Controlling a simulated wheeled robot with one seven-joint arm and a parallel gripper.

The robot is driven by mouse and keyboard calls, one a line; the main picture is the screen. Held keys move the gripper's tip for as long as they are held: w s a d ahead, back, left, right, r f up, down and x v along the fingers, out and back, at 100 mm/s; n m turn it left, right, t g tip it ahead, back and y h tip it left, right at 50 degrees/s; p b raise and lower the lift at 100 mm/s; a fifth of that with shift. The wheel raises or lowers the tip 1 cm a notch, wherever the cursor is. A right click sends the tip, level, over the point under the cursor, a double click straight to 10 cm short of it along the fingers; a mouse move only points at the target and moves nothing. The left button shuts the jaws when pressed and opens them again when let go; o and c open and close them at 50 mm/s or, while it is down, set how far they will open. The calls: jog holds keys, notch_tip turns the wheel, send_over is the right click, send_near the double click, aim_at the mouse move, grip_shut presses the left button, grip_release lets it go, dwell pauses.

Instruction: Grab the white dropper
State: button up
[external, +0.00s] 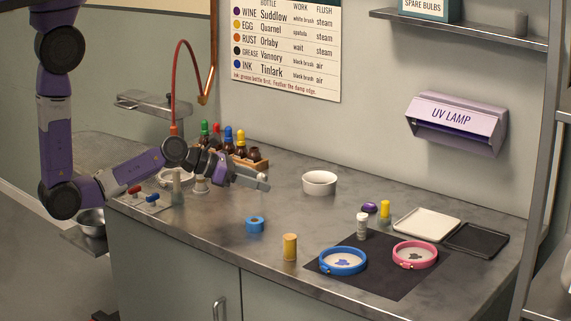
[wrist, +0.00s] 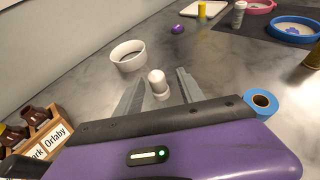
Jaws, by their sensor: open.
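The white dropper (wrist: 157,82) shows in the wrist view as a rounded white bulb above a pale collar. It stands between the two fingers of my gripper (wrist: 160,88), with a finger on each side and room around the bulb. My gripper is open; I see no grip on the dropper. In the external view my gripper (external: 258,182) is low over the left middle of the counter, pointing right. The dropper is hard to separate from the fingertips there, and its lower part is hidden.
A white bowl (external: 319,183) stands just beyond my gripper. Blue tape (external: 255,224) lies nearer the front edge. A wooden rack (external: 252,163) of brown bottles is behind my gripper. A black mat (external: 375,265) with blue and pink hoops lies at right.

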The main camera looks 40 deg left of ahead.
jog(key=shift+x, duration=1.9)
grip_shut()
jog(key=shift+r, duration=0.2)
